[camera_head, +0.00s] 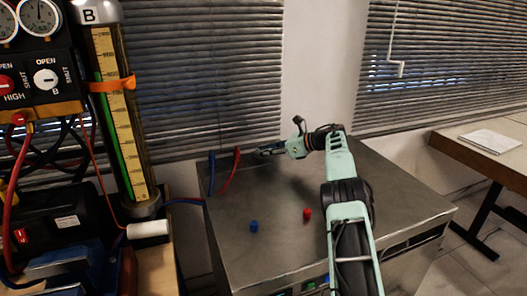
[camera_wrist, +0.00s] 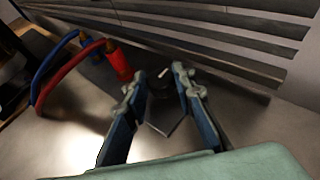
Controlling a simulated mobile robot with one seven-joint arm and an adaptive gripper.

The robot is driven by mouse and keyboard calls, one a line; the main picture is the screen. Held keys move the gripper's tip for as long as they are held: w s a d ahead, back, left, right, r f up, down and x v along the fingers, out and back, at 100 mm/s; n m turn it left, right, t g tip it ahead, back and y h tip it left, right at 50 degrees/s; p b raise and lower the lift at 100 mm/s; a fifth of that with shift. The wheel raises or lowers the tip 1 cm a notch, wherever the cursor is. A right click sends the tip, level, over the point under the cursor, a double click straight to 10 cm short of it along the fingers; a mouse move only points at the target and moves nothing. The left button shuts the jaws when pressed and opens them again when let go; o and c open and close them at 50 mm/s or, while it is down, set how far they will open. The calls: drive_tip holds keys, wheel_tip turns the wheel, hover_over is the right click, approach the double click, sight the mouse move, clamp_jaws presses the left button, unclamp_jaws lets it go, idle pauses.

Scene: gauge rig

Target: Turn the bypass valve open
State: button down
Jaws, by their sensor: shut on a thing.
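My gripper (camera_head: 263,151) is low over the back of the grey cabinet top, left of the middle. In the wrist view its two blue fingers (camera_wrist: 158,84) are closed on the sides of a small dark round knob (camera_wrist: 160,88) with a short white mark on top. This looks like the bypass valve, but no label on it is readable. Its lower part is in shadow, and the head view hides it behind the gripper. I cannot tell which way the mark stands for open.
A red hose (camera_head: 230,171) and a blue hose (camera_head: 211,172) rise left of my gripper. Blue (camera_head: 254,226) and red (camera_head: 307,214) caps stand on the cabinet top (camera_head: 265,262). A panel with a white knob (camera_head: 46,80) and a tall gauge tube (camera_head: 122,125) stand left.

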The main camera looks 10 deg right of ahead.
drive_tip(key=shift+a, duration=0.1)
drive_tip(key=c, duration=1.9)
unclamp_jaws()
drive_tip(key=v, duration=1.2)
